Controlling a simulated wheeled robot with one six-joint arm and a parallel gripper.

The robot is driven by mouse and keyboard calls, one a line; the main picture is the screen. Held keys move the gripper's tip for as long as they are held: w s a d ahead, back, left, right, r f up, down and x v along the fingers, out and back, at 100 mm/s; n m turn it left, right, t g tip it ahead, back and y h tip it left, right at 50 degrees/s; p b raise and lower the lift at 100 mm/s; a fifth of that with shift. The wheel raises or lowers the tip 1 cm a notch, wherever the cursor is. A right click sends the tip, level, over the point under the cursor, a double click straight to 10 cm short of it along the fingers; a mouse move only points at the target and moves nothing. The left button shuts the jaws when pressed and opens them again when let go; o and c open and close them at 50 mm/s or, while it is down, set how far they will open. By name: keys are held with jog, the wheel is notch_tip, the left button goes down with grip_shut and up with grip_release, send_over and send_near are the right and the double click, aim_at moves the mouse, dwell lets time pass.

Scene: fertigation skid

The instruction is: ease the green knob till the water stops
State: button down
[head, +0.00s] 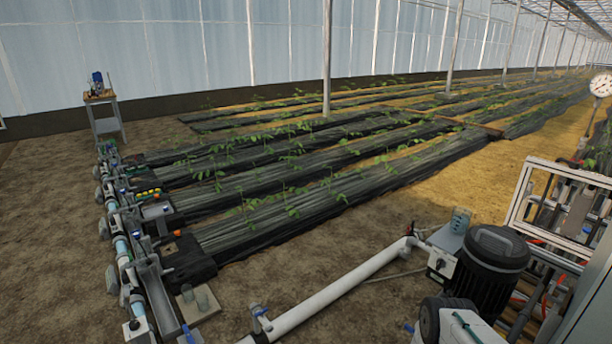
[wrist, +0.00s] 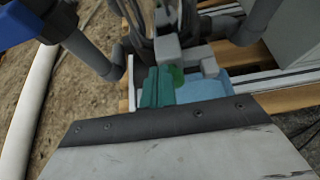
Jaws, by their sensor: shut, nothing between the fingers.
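My gripper (wrist: 157,86) shows in the wrist view as two teal fingers side by side, shut and empty, just beyond a dark bar with screws. A small rounded green part (wrist: 178,75), which looks like the green knob, is right beside the fingertips. I cannot tell whether they touch. The fingers and grey blocks hide part of it. I cannot make out the knob or my gripper in the head view. No running water can be made out in either view.
A black motor (head: 492,262) and a white pipe (head: 340,288) stand at front right in the head view, near a white-framed rack (head: 520,195). A valve line (head: 122,245) runs along the left. A blue handle (wrist: 22,27) shows in the wrist view. Bare soil lies between.

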jog(key=s+a, duration=0.3)
jog(key=a, duration=0.1)
jog(key=shift+s+a, duration=0.35)
jog(key=shift+s, duration=0.1)
jog(key=w+d, duration=0.1)
jog(key=d, duration=0.5)
jog(key=shift+w+d+f, duration=0.2)
jog(key=shift+w+f, duration=0.05)
jog(key=shift+w, duration=0.15)
jog(key=shift+a+f, duration=0.1)
jog(key=shift+f, duration=0.05)
dwell(0.7)
jog(key=shift+w+a, duration=0.35)
jog(key=shift+w, duration=0.15)
jog(key=shift+w+a, duration=0.3)
jog(key=shift+w, duration=0.05)
